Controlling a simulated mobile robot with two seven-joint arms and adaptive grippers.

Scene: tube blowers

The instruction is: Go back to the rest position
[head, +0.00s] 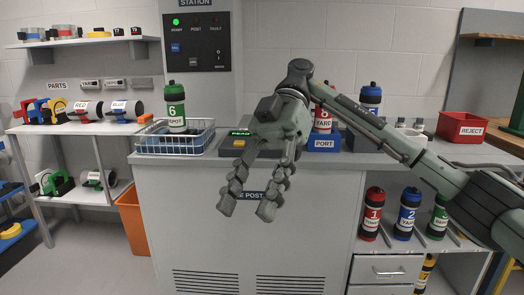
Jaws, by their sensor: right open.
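My right gripper (246,210) hangs in front of the station counter, its two fingers pointing down and apart, with nothing between them. My right arm comes in from the right edge and covers part of the counter. My left gripper does not show. A green-capped tube marked 6 (176,106) stands upright in the white wire basket (205,137) on the counter. A red tube (322,119) stands at the blue block marked PORT (324,144), partly hidden by my arm. A blue-capped tube (371,96) stands behind my arm.
The counter (250,165) runs across the middle, with a red REJECT bin (462,127) at its right. The control panel (195,43) has a green light lit. Several tubes, including a red one (372,213), stand on a lower shelf. An orange bin (136,222) is at left.

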